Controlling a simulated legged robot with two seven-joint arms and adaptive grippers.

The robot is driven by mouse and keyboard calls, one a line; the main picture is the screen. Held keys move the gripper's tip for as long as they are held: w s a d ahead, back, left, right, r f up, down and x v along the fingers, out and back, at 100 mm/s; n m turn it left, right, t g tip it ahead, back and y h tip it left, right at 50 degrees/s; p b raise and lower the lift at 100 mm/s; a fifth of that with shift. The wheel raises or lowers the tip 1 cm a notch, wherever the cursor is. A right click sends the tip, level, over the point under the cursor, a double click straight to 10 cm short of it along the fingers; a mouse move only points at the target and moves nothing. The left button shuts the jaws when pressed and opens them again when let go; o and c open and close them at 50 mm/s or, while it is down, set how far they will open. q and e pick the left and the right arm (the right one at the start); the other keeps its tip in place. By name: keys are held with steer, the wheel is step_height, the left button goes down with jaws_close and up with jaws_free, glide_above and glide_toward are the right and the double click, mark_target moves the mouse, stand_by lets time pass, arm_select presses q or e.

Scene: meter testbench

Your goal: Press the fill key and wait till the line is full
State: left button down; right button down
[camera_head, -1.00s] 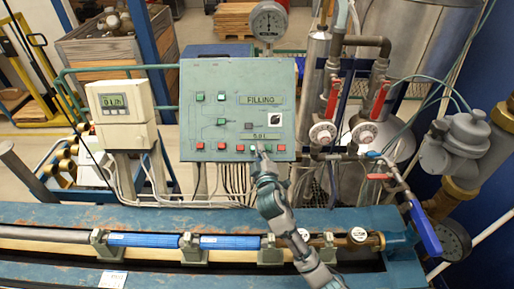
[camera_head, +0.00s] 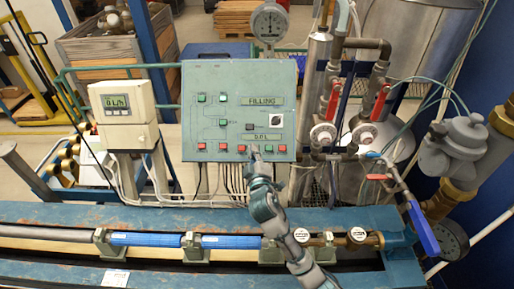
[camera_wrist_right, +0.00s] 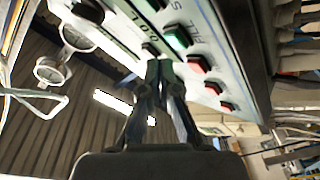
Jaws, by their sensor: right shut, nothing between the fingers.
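The green control panel (camera_head: 215,110) stands upright behind the bench. Its upper display (camera_head: 263,100) reads FILLING, and a smaller display (camera_head: 264,137) below seems to read 0.0 L. My right gripper (camera_head: 253,151) is shut and empty, its tips at the panel's bottom row of keys and hiding part of it. In the right wrist view my closed fingertips (camera_wrist_right: 159,66) are close to the panel face, near a green key (camera_wrist_right: 178,37) with partly readable lettering beside it. I cannot tell whether they touch a key. My left gripper is out of view.
A meter display (camera_head: 117,105) left of the panel reads 0 L/h. The blue-sleeved pipe (camera_head: 146,239) runs along the bench (camera_head: 60,212). Red-handled valves (camera_head: 380,103) and a blue lever (camera_head: 422,230) stand to the right. Several red keys (camera_wrist_right: 200,62) line the panel.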

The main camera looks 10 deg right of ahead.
steer(key=s+r+p, duration=0.1)
steer(key=s+a+r+p, duration=0.1)
steer(key=s+r+p, duration=0.1)
steer(key=shift+s+r, duration=0.1)
steer(key=shift+s, duration=0.1)
stand_by(0.3)
steer(key=shift+s+a+r+p, duration=0.45)
steer(key=shift+s+r+p, duration=0.15)
steer(key=shift+p, duration=0.3)
steer(key=shift+d, duration=0.2)
steer(key=shift+a, duration=0.1)
stand_by(0.4)
